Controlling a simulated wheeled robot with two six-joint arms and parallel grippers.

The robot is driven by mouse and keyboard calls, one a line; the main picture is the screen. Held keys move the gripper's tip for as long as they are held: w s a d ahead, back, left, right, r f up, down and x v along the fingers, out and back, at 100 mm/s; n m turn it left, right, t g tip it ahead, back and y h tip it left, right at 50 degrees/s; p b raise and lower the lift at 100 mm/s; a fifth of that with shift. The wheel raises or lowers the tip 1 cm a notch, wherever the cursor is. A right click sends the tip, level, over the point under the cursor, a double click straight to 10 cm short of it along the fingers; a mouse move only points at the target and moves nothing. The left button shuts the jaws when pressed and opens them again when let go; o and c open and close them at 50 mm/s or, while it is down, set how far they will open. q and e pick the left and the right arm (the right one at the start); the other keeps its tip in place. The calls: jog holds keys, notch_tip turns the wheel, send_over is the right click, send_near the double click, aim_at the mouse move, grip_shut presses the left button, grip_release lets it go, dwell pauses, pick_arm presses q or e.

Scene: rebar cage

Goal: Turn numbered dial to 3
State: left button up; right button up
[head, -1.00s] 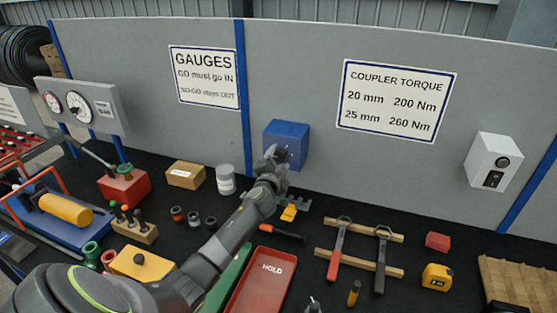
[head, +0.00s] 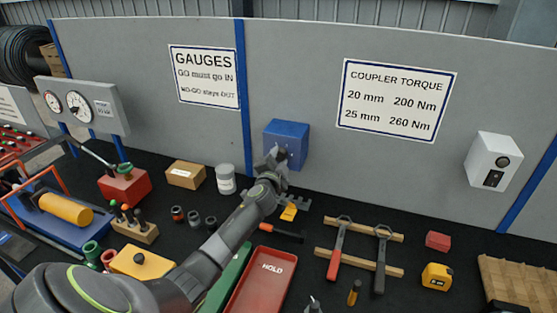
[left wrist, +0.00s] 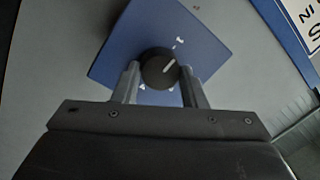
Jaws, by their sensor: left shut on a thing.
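The blue dial box (head: 296,137) is fixed to the grey panel, and it fills the upper middle of the left wrist view (left wrist: 115,55). Its round black dial (left wrist: 158,68) carries a white pointer line, slanting toward the upper right of that view, near a white mark. Other white marks on the box face are too small to read. My left gripper (head: 278,155) reaches the box front and hides the dial in the head view. In the left wrist view its two fingers (left wrist: 160,84) are shut on the dial's sides.
A white box (head: 493,160) is on the panel at right. A grey can (head: 226,180) stands left.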

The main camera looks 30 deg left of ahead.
pick_arm(q)
jog(key=m+b, duration=0.1)
jog(key=m, duration=0.2)
jog(key=shift+f, duration=0.15)
jog(key=m, duration=0.3)
jog(key=shift+t+b, duration=0.3)
jog(key=shift+b, duration=0.05)
jog(key=m, duration=0.7)
jog(key=shift+a+f+t+h, duration=0.1)
jog(key=shift+t+h, duration=0.2)
jog(key=m+h, duration=0.1)
jog(key=m, duration=0.5)
jog(key=shift+s+a, duration=0.1)
jog(key=m+h+p, duration=0.1)
jog(key=m, duration=0.4)
jog(key=shift+a+t, duration=0.1)
jog(key=shift+t, duration=0.2)
jog(key=shift+m, duration=0.7)
jog(key=shift+f, duration=0.1)
